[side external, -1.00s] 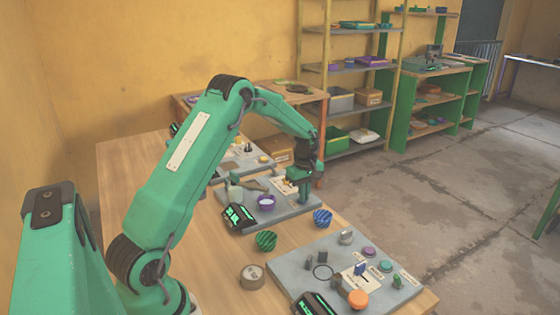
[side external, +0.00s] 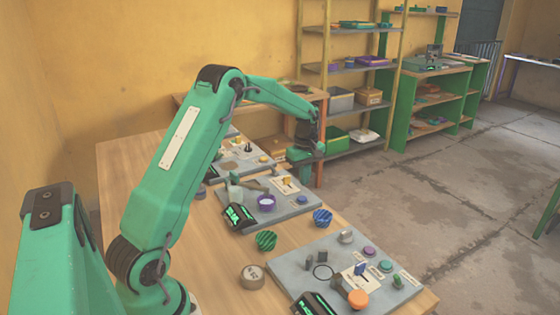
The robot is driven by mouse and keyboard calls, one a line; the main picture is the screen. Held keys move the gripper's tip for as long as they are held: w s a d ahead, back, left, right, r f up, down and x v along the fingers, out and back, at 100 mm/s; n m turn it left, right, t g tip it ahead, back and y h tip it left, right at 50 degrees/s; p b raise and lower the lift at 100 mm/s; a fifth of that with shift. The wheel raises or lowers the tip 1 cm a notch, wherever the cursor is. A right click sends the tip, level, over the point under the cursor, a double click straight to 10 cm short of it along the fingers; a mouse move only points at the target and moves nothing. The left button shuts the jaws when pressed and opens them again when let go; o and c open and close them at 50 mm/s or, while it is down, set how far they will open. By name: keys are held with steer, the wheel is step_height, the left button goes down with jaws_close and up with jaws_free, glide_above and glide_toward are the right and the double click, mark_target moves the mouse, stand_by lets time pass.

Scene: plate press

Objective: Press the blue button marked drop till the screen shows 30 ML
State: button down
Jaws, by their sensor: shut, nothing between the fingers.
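A small blue button (side external: 302,200) is on the right part of the middle grey plate (side external: 272,214). Its label is too small to read. A black screen (side external: 238,217) with green characters stands at the plate's left front; I cannot read the characters for sure. A purple cup (side external: 267,202) with pale contents sits on the same plate, right of the screen. My gripper (side external: 298,158) is shut and empty. It is raised above and behind the blue button, apart from it. Its fingertips are hard to make out.
A nearer grey plate (side external: 335,252) carries knobs, buttons and another screen (side external: 314,304). A green striped bowl (side external: 266,240), a blue bowl (side external: 323,216) and a round brown object (side external: 252,276) stand on the wooden table (side external: 215,255). Another plate (side external: 243,165) lies behind.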

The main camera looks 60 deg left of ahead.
step_height(320, 180, up, 8)
stand_by(0.4)
stand_by(0.6)
steer(key=s+d+r+m+t, duration=0.3)
steer(key=s+d+r+m, duration=0.6)
steer(key=s+d+r, duration=0.4)
steer(key=s+d+f+m+t, duration=0.1)
steer(key=s+d+f+m, duration=0.1)
steer(key=s+d+m, duration=0.2)
steer(key=s+d+f+m+t, duration=0.1)
steer(key=s+d+f+m, duration=0.2)
steer(key=s, duration=0.7)
steer(key=shift+s+d+f+m, duration=0.2)
steer(key=shift+s+d+m, duration=0.1)
steer(key=shift+d+m, duration=0.7)
